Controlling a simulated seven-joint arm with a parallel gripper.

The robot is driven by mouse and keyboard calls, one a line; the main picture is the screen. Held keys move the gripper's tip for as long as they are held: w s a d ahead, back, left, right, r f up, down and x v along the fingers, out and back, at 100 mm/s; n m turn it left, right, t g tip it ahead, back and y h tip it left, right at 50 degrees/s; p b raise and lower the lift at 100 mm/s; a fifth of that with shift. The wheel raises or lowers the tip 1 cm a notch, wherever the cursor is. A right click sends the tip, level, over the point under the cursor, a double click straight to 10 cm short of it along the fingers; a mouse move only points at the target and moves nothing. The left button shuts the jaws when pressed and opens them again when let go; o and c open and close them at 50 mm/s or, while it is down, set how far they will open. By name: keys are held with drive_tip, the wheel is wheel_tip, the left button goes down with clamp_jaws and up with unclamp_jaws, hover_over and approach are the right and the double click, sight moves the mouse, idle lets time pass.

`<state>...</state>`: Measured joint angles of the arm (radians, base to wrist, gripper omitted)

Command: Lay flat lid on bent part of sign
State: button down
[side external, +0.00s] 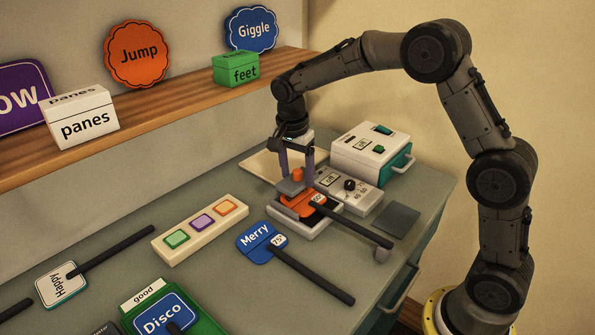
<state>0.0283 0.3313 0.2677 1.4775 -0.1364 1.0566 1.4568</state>
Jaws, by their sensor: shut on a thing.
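My gripper (297,171) points down with its two fingers closed on the orange knob (297,175) of a small flat grey lid (290,187). The lid is over the far-left part of an orange sign (302,206); whether it touches the sign is hard to tell. The sign lies on a pale tray (314,229) and carries a small white label (318,198). Its dark stick (362,230) runs toward the lower right, near a small grey block (383,254). The lid and fingers hide part of the sign, and no bend in it can be made out.
A grey control box (365,201) with a black knob adjoins the tray on the right. A white machine (369,152) stands behind it. A blue "Merry" sign (258,240) and a three-button panel (200,229) lie nearby. A dark flat pad (399,221) is at right.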

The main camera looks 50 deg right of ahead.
drive_tip(key=shift+f, duration=0.1)
idle(0.7)
drive_tip(key=shift+f, duration=0.75)
drive_tip(key=shift+f, duration=0.85)
idle(1.5)
drive_tip(key=shift+c, duration=0.5)
unclamp_jaws()
drive_tip(key=shift+o, duration=0.4)
drive_tip(key=shift+f, duration=0.1)
drive_tip(key=shift+r, duration=4.1)
